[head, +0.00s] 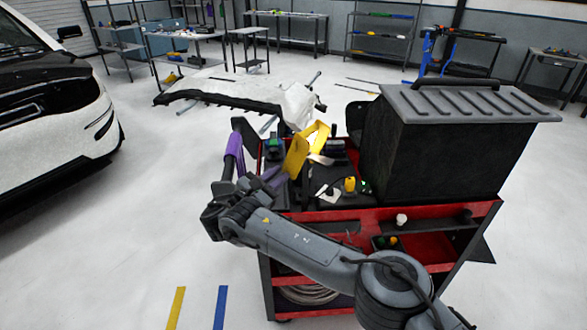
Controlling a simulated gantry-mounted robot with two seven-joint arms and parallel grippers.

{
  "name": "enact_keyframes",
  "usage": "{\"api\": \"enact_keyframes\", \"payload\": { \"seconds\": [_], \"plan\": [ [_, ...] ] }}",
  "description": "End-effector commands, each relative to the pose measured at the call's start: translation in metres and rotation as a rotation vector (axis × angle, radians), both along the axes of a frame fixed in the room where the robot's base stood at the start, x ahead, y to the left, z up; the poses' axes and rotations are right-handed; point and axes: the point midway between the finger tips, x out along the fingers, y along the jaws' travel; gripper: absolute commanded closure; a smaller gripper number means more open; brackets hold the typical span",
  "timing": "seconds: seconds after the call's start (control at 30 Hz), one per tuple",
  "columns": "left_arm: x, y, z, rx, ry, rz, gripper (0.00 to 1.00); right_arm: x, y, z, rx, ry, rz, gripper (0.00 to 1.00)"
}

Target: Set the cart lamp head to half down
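The red and black cart (398,213) stands right of centre with a large dark box-shaped unit on top. A dark narrow part (244,130) rises at the cart's left rear corner. It may be the lamp head, but its shape and tilt are unclear. My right gripper (229,187) is at the cart's left side, below and close to that part. Purple pieces (235,150) show just above the gripper. I cannot tell whether they touch it or whether its fingers are open. My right forearm hides part of the cart's front. My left gripper is out of view.
A white and black bumper (230,92) lies behind the cart. A white car (50,110) stands at left. Benches and shelves line the back. The floor between car and cart is mostly clear.

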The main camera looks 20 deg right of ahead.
Motion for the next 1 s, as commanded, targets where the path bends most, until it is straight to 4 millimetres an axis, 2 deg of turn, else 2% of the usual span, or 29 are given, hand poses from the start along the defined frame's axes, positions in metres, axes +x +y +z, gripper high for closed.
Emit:
{"api": "enact_keyframes", "payload": {
  "seconds": [0.2,0.47,0.9,1.0],
  "plan": [
    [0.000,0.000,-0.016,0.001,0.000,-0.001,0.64,0.022,-0.030,-0.003,0.000,-0.002,-0.003,0.79],
    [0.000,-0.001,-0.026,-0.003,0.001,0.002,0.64,0.040,-0.053,-0.003,0.001,0.000,-0.002,0.79],
    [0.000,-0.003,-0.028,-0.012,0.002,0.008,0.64,0.045,-0.059,-0.001,0.001,0.001,0.000,0.79],
    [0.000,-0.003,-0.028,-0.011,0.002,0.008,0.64,0.045,-0.059,-0.001,0.001,0.001,0.000,0.93]
  ]
}}
